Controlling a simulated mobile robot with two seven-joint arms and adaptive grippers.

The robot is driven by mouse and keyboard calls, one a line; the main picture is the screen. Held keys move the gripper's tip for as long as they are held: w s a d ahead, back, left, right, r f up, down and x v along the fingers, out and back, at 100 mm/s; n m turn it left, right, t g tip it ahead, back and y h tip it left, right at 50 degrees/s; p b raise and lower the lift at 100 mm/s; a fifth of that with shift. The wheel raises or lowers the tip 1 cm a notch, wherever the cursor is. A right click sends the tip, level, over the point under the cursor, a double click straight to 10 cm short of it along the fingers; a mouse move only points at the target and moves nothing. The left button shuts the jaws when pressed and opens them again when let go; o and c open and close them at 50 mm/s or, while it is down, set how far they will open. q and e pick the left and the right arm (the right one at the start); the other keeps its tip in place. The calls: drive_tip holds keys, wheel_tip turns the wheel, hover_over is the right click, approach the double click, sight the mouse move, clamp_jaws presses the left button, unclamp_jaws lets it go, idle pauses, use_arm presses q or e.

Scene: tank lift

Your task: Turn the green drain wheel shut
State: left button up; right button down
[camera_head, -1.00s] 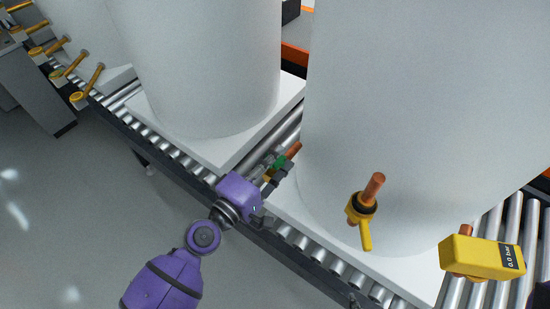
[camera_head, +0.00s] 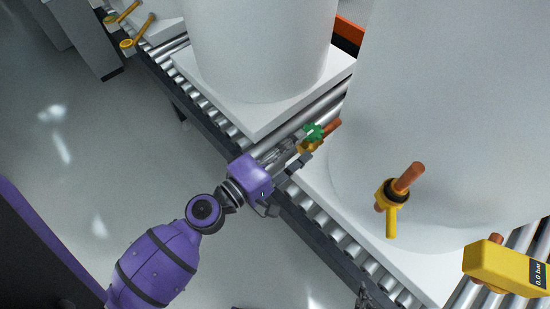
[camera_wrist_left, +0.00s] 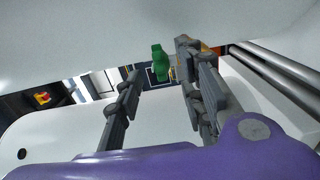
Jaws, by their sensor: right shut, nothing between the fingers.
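The green drain wheel (camera_head: 313,131) sits on a brass valve with a short copper pipe (camera_head: 332,126), low on the side of the big white tank (camera_head: 450,120). My left gripper (camera_head: 294,156) is just to its lower left, with its fingers pointing at the valve. In the left wrist view the fingers (camera_wrist_left: 155,95) are spread apart with nothing held. The green wheel (camera_wrist_left: 160,62) appears beyond them, in the gap, nearer the right finger. My right gripper (camera_head: 363,296) shows only as dark tips at the bottom edge, shut and away from the wheel.
A yellow-handled valve (camera_head: 392,205) and a yellow gauge box (camera_head: 505,268) reading 0.0 bar stick out from the same tank. A second white tank (camera_head: 260,50) stands to the left. Both stand on white pallets on a roller conveyor (camera_head: 215,125). Open grey floor lies at the left.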

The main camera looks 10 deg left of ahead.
use_arm(q)
drive_tip(key=v, duration=0.6)
idle(0.4)
